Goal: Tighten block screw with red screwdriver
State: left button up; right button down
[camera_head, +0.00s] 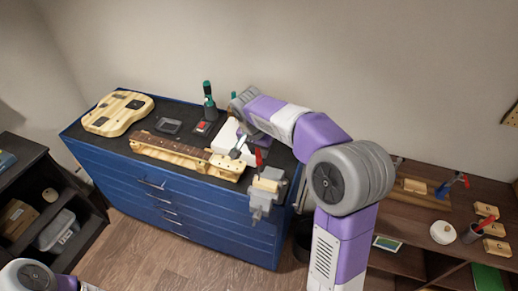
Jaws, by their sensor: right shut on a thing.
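A red screwdriver (258,157) stands roughly upright at the front right of the blue cabinet, just above a light wooden block (267,184). The block sits at a grey vise (263,205) on the cabinet's front edge. My right gripper (246,150) is beside the red handle and appears shut on it; the arm reaches in from the right and partly covers the wrist. Whether the screwdriver's tip touches a screw is too small to tell. My left gripper is out of view; only a piece of that arm shows at the bottom left.
The blue cabinet (190,205) carries a guitar body (118,112), a neck on a wooden stand (185,150), a dark tray (168,126), a green-topped tool (208,100) and a white box (226,137). A brown shelf (415,215) with wooden blocks and a tool cup (472,234) is at right.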

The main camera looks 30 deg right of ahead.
jog(key=shift+m+g, duration=0.3)
jog(key=shift+m, duration=0.9)
jog(key=m+p, duration=0.1)
jog(key=m, duration=0.1)
jog(key=m+g+p, duration=0.1)
jog(key=m, duration=0.2)
jog(key=shift+g+h, duration=0.3)
jog(key=shift+r+m+g+p, duration=0.1)
jog(key=shift+m+g+p, duration=0.3)
jog(key=shift+m, duration=0.7)
jog(key=shift+w+m+p, duration=0.1)
jog(key=shift+m+p, duration=0.25)
jog(key=shift+m, duration=0.55)
jog(key=shift+r+p, duration=0.25)
jog(key=shift+p, duration=0.1)
